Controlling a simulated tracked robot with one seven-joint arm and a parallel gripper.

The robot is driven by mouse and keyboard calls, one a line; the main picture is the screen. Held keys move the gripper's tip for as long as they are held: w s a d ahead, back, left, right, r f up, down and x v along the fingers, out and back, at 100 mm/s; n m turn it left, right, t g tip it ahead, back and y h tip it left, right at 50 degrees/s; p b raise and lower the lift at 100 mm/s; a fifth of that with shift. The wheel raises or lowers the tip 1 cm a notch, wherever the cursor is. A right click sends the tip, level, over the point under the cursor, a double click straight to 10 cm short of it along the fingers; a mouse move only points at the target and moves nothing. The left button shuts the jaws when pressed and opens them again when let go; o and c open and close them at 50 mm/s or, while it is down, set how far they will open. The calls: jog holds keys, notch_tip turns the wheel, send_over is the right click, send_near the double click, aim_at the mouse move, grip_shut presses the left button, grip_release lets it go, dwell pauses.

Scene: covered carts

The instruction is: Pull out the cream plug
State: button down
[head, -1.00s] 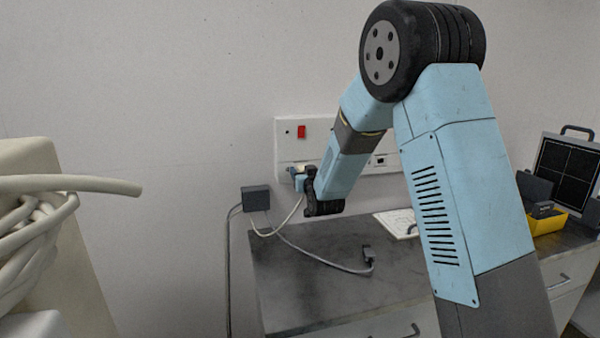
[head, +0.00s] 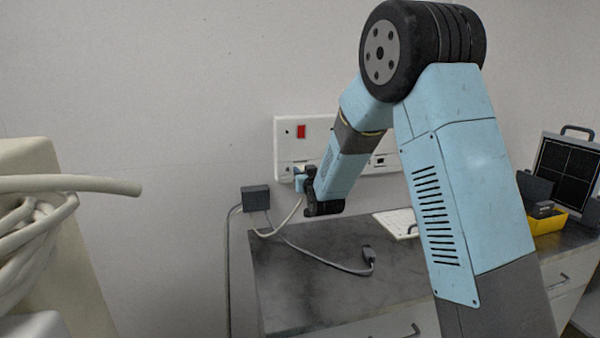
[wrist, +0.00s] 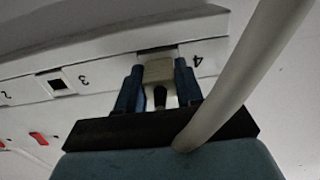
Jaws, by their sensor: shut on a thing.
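The cream plug (wrist: 158,72) sits between the two blue fingers of my gripper (wrist: 159,80) in the wrist view, directly in front of the socket marked 4. My gripper is shut on it. A dark strip of the socket opening shows beyond the plug; I cannot tell how much of the plug is still inside. In the head view my gripper (head: 300,181) is at the lower left of the white wall panel (head: 283,155), and the plug is mostly hidden there. A thick cream cable (wrist: 240,75) crosses the right of the wrist view.
The panel has a red switch (head: 301,132) and other sockets, including an empty one (wrist: 58,84) marked 3. Below are a dark worktop (head: 310,290), a grey adapter box (head: 256,198) and a loose grey connector (head: 369,254). A yellow bin (head: 548,223) stands at right.

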jog(key=shift+v, duration=2.85)
jog(key=shift+s+r, duration=0.1)
jog(key=shift+s, duration=0.05)
